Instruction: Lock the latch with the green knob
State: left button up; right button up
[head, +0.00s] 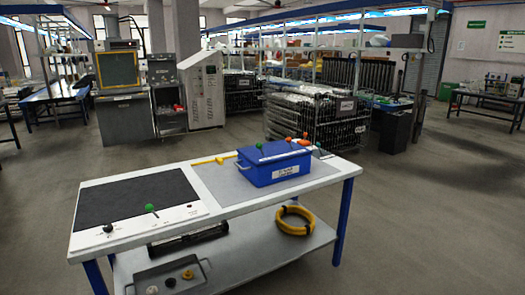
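A green knob (150,207) stands on a short stem at the front edge of the dark mat, on the left half of the white table (210,214). A black knob (108,228) is to its left on the light panel. A second, smaller green knob (259,147) shows at the top of the blue box (275,166) on the right half. Which green knob belongs to the latch, and the latch's position, I cannot tell at this size. Neither of my grippers is in view.
Red and orange pieces (298,141) sit by the box's back rim. A yellow piece (215,160) lies left of the box. The lower shelf holds a yellow hose coil (295,220) and a grey tray (170,281). Floor around the table is clear.

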aim_at(258, 145)
jog(key=i+l, duration=0.15)
jog(key=i, duration=0.6)
jog(key=i+l+z, duration=0.15)
jog(key=i, duration=0.6)
